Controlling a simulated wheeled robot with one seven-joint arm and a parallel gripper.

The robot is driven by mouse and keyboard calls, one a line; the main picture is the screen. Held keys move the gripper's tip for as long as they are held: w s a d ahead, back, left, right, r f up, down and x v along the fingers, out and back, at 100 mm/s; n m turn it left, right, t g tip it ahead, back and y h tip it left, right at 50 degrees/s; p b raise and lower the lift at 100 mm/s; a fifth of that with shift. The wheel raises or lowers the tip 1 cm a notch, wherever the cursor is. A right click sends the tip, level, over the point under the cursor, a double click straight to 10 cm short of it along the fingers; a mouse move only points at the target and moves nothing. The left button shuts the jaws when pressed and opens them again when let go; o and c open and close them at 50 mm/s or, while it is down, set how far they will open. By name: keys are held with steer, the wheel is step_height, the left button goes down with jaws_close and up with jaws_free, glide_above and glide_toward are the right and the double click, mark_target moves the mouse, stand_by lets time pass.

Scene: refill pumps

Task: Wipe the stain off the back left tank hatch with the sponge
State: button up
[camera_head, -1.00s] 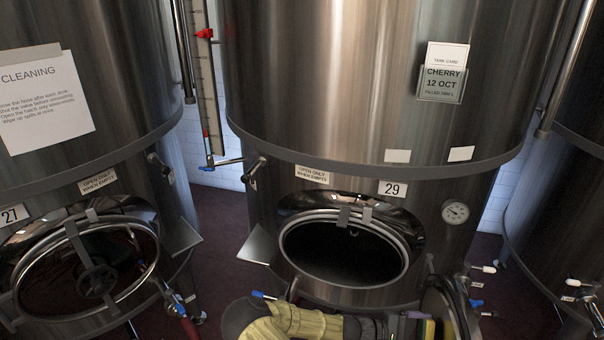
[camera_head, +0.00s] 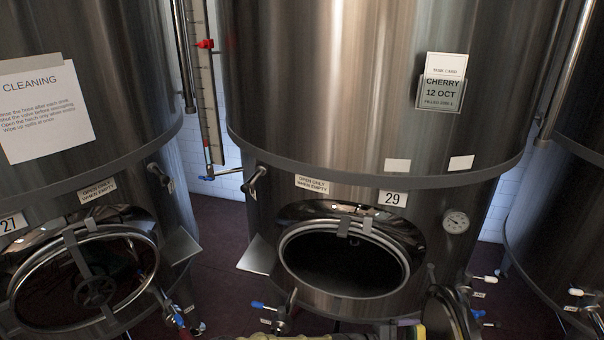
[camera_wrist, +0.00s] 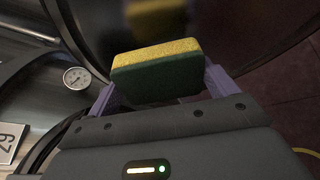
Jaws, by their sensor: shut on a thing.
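In the wrist view, my gripper (camera_wrist: 160,86) is shut on the sponge (camera_wrist: 157,68), yellow on top and dark green below. The sponge faces a dark, shiny round surface (camera_wrist: 90,25), which looks like the open hatch door of tank 29 and mirrors it. I cannot tell whether they touch. In the head view, that hatch door (camera_head: 446,314) hangs open at the lower right of the tank's dark oval opening (camera_head: 345,262). My gripper is barely in this view, at the bottom edge. I cannot make out a stain in either view.
Tank 27's hatch (camera_head: 90,280), with a handwheel, is at left. A round gauge (camera_head: 456,221) sits right of tank 29's opening. Valves with blue handles (camera_head: 262,305) and white handles (camera_head: 490,280) stick out low down. Dark red floor (camera_head: 222,235) shows between the tanks.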

steer(key=a+r+n+t+y, duration=0.1)
steer(key=a+r+n+t, duration=0.1)
steer(key=a, duration=0.4)
steer(key=a+r+n+t+y+b, duration=0.1)
steer(key=a+r+n+t+y, duration=0.1)
steer(key=a+t, duration=0.3)
steer(key=shift+w+a+n, duration=0.25)
steer(key=shift+a+n, duration=0.45)
steer(key=shift+a, duration=0.45)
steer(key=shift+d+p, duration=0.1)
steer(key=shift+p, duration=1.65)
steer(key=shift+f+p, duration=0.55)
steer(key=shift+f, duration=0.15)
